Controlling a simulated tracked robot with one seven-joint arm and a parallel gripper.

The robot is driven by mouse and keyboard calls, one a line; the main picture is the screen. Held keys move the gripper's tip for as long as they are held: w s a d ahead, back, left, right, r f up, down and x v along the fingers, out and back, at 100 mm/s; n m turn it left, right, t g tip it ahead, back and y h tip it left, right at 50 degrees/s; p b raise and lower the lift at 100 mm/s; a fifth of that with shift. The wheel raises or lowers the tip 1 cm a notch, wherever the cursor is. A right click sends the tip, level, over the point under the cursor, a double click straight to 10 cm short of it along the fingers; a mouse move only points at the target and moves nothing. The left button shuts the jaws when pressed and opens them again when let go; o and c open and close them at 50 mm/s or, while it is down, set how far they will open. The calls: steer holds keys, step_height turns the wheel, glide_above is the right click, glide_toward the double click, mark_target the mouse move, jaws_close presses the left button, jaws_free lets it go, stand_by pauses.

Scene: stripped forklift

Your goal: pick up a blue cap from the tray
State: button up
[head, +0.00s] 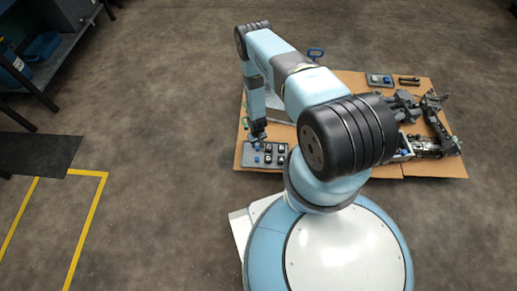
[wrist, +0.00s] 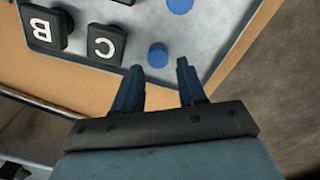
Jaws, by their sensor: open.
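The grey tray (head: 249,162) lies on the cardboard at the left end in the head view. It also shows in the wrist view (wrist: 222,38). Two blue caps stand on it in the wrist view. The nearer blue cap (wrist: 158,55) lies just beyond my fingertips and between their lines, closer to the left finger. The farther blue cap (wrist: 180,5) is cut by the top edge. My gripper (wrist: 158,68) is open and empty, with its two dark blue fingers apart. In the head view my gripper (head: 258,142) is over the tray, small and partly hard to make out.
The cardboard (head: 350,82) also holds a second small tray (head: 380,80) and metal forklift parts (head: 430,140) at right. Open floor lies left of the cardboard.

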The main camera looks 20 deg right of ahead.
mark_target(258, 148)
steer(key=f, duration=0.3)
steer(key=shift+s+d+f, duration=0.15)
steer(key=shift+s+d, duration=0.05)
steer(key=shift+s, duration=0.15)
steer(key=shift+w+f, duration=0.1)
steer(key=shift+f, duration=0.65)
steer(key=shift+c, duration=0.2)
jaws_close()
